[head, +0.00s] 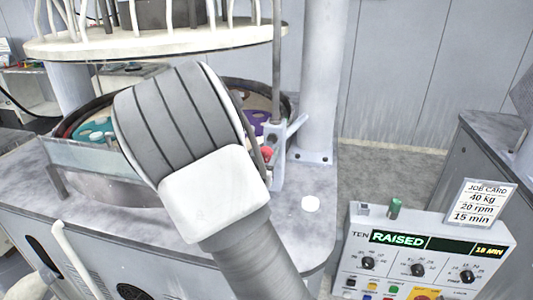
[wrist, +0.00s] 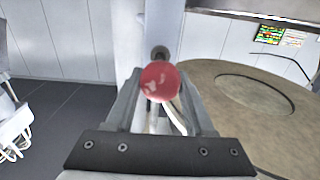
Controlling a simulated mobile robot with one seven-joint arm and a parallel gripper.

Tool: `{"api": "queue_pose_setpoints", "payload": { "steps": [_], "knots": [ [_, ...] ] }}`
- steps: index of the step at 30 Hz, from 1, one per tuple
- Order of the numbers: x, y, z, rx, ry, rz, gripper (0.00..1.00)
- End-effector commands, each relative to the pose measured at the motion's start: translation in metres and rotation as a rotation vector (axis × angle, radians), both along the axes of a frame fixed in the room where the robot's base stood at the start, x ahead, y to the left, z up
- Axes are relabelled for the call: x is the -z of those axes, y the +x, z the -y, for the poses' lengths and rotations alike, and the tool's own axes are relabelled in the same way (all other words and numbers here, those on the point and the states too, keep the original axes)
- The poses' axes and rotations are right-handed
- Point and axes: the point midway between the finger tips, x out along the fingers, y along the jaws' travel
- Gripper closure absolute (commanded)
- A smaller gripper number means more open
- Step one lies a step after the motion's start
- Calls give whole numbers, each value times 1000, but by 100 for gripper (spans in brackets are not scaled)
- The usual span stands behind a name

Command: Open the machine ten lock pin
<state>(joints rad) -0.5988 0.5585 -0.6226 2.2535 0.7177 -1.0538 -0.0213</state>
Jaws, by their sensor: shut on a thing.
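The lock pin's red ball knob (wrist: 160,81) shows in the middle of the wrist view, in front of a grey upright post. My gripper (wrist: 161,103) is shut on the knob, with one finger on each side. In the head view, only a small red part of the knob (head: 266,152) shows beside a grey bracket (head: 279,142). My arm hides the gripper in that view. The machine ten control box (head: 430,258) reads "TEN RAISED" at the lower right. The pin's shaft cannot be made out clearly.
A raised round plate (head: 160,40) with white hoses hangs above the platen. The platen holds coloured discs (head: 258,118). A thick grey column (head: 321,80) stands right of the bracket. A job card (head: 480,203) stands by the control box. Grey floor (head: 390,180) lies clear beyond.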

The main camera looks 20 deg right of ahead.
Motion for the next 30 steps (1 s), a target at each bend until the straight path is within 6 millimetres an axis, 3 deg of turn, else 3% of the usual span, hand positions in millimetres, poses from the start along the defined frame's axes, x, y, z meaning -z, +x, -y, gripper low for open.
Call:
{"api": "queue_pose_setpoints", "payload": {
  "steps": [14, 15, 19, 20, 30],
  "knots": [
    [1, -9, -7, -1, 2, -2, 100],
    [2, -9, -7, -1, 2, -3, 45],
    [1, -9, -6, -1, 1, -3, 21],
    [1, -9, -6, -1, 2, -2, 17],
    [0, -10, -7, -1, 1, 0, 17]
  ]
}}
